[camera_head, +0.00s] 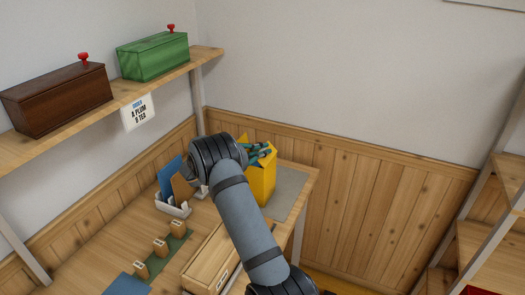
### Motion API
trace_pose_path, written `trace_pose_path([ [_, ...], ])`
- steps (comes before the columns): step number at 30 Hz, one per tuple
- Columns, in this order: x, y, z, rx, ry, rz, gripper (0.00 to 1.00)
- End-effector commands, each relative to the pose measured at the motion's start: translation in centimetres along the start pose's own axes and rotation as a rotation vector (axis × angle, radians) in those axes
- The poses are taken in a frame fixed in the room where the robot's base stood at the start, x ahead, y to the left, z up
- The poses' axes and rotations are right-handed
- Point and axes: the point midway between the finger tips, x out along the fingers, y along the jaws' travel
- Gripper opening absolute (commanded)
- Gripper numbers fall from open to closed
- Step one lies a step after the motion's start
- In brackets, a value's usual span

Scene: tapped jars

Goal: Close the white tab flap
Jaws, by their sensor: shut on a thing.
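No white tab flap can be made out in the head view. A yellow box (263,180) stands upright near the far right end of the wooden table, partly behind my arm. A pointed yellow piece rises at its top. Teal and dark shapes (260,152) show at its top, too small to identify. My grey arm crosses the middle of the picture from the lower right up to a dark joint left of the yellow box. I cannot make out my gripper; my arm may hide it.
A white holder (172,206) with blue and brown sheets stands left of my arm. Small wooden blocks on a green strip (163,255) and a wooden box (212,262) are nearer. A shelf (60,135) above bears brown (58,100) and green (152,57) boxes.

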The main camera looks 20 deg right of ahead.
Motion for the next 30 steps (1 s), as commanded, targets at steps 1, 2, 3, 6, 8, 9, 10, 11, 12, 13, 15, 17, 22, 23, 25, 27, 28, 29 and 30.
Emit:
trace_pose_path([
  [1,0.0,0.0,0.0,0.0,0.0,0.0,0.0],
  [2,0.0,0.0,0.0,0.0,0.0,0.0,0.0],
  [3,0.0,0.0,0.0,0.0,0.0,0.0,0.0],
  [6,0.0,0.0,0.0,0.0,0.0,0.0,0.0],
  [8,0.0,0.0,0.0,0.0,0.0,0.0,0.0],
  [9,0.0,0.0,0.0,0.0,0.0,0.0,0.0],
  [10,0.0,0.0,0.0,0.0,0.0,0.0,0.0],
  [11,0.0,0.0,0.0,0.0,0.0,0.0,0.0],
  [12,0.0,-0.1,0.0,-0.003,0.0,0.001,0.0],
  [13,0.0,-0.2,0.1,-0.009,0.001,0.004,0.0],
  [15,0.1,-0.7,0.3,-0.036,0.003,0.015,0.0],
  [17,0.2,-1.0,0.4,-0.072,0.003,0.032,0.0],
  [22,0.1,-1.5,0.3,-0.186,0.003,0.079,0.0],
  [23,0.1,-1.5,0.2,-0.202,0.004,0.084,0.0],
  [25,0.0,-1.4,0.1,-0.226,0.003,0.095,0.0],
  [27,0.0,-1.4,0.0,-0.239,0.002,0.099,0.0],
  [28,0.0,-1.3,0.0,-0.241,0.002,0.1,0.0],
  [29,-0.1,-1.3,0.0,-0.242,0.002,0.1,0.0],
  [30,-0.1,-1.2,-0.1,-0.241,0.001,0.099,0.0],
])
